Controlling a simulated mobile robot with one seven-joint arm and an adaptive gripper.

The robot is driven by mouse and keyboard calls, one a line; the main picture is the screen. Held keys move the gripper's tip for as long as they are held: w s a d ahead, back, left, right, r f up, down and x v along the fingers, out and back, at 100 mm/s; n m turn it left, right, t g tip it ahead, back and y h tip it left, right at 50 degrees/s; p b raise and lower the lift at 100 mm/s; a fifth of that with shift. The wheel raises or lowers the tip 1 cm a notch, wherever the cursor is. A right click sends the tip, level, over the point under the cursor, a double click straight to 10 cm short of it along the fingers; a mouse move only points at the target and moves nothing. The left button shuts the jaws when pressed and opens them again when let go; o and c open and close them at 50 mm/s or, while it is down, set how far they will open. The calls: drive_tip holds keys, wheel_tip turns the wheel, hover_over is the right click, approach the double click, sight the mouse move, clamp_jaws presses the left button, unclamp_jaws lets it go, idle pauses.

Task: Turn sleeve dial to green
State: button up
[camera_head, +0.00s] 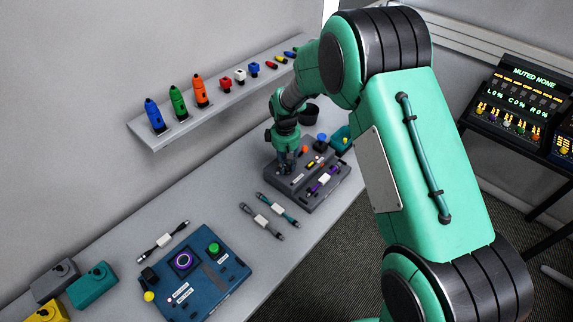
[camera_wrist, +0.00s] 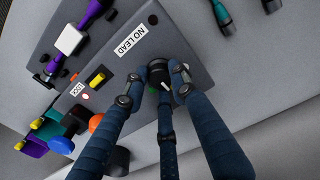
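The dial (camera_wrist: 158,73) is a round black knob with a small white mark, at one end of a grey console (camera_wrist: 190,45) beside the label "NO LEAD". A bit of green shows just below it, partly hidden by a finger. My gripper (camera_wrist: 158,84) has its three dark fingers around the dial; whether they all press on it is not clear. In the head view my gripper (camera_head: 286,168) is down at the left end of the grey console (camera_head: 300,202), and the dial is hidden behind it.
A blue console (camera_head: 205,285) stands nearer. A wall shelf (camera_head: 155,137) holds several connectors.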

clamp_jaws()
drive_tip(key=shift+m, duration=0.5)
drive_tip(key=m, duration=0.4)
drive_tip(key=shift+p, duration=0.4)
drive_tip(key=m, duration=0.7)
drive_tip(key=shift+g, duration=0.3)
drive_tip(key=o, duration=0.9)
unclamp_jaws()
